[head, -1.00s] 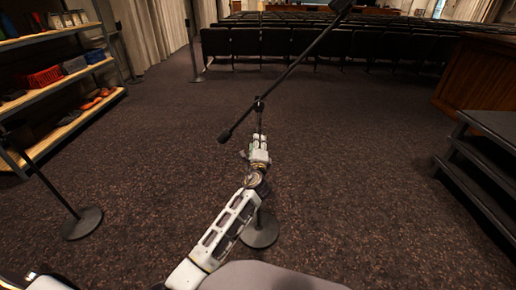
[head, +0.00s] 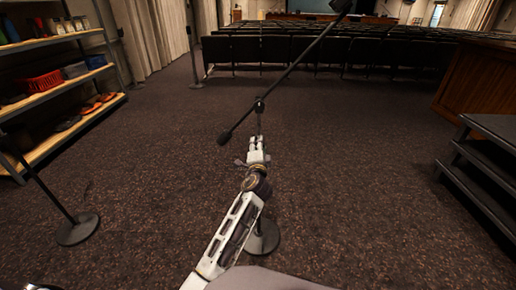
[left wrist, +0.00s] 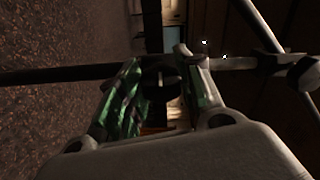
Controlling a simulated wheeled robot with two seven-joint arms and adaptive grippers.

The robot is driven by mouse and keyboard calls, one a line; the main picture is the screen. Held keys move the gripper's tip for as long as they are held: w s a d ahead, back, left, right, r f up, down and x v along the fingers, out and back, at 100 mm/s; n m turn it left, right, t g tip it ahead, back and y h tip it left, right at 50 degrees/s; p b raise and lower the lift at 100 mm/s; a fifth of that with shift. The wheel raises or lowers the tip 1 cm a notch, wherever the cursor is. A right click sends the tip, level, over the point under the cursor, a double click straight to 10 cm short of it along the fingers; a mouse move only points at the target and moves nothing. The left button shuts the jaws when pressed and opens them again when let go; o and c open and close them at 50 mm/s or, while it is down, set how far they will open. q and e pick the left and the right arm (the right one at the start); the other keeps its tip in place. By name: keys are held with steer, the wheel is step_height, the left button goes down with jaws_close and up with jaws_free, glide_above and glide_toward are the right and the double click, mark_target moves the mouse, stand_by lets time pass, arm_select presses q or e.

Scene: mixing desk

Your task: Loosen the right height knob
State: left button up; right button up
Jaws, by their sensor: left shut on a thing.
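A black microphone stand stands upright in front of me, with its round base (head: 264,240) on the carpet and a slanted boom (head: 290,72) on top. My left gripper (head: 257,142) is at the stand's pole, below the boom joint, and hides part of it. In the left wrist view, the pole (left wrist: 60,74) crosses sideways behind the fingers. A dark height knob (left wrist: 160,80) sits between the two fingers of the left gripper (left wrist: 160,88), which is shut on it. The knob is dim, and its turn angle cannot be read.
A second stand's base (head: 77,229) is at the left, near a shelf unit (head: 60,135) with bins and shoes. Dark steps (head: 480,165) stand at the right. Rows of chairs (head: 300,48) fill the back. The carpet between is clear.

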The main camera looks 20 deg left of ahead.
arm_select(q)
steer(key=shift+f, duration=0.1)
steer(key=o, duration=1)
steer(key=shift+o, duration=0.2)
steer(key=shift+m, duration=0.3)
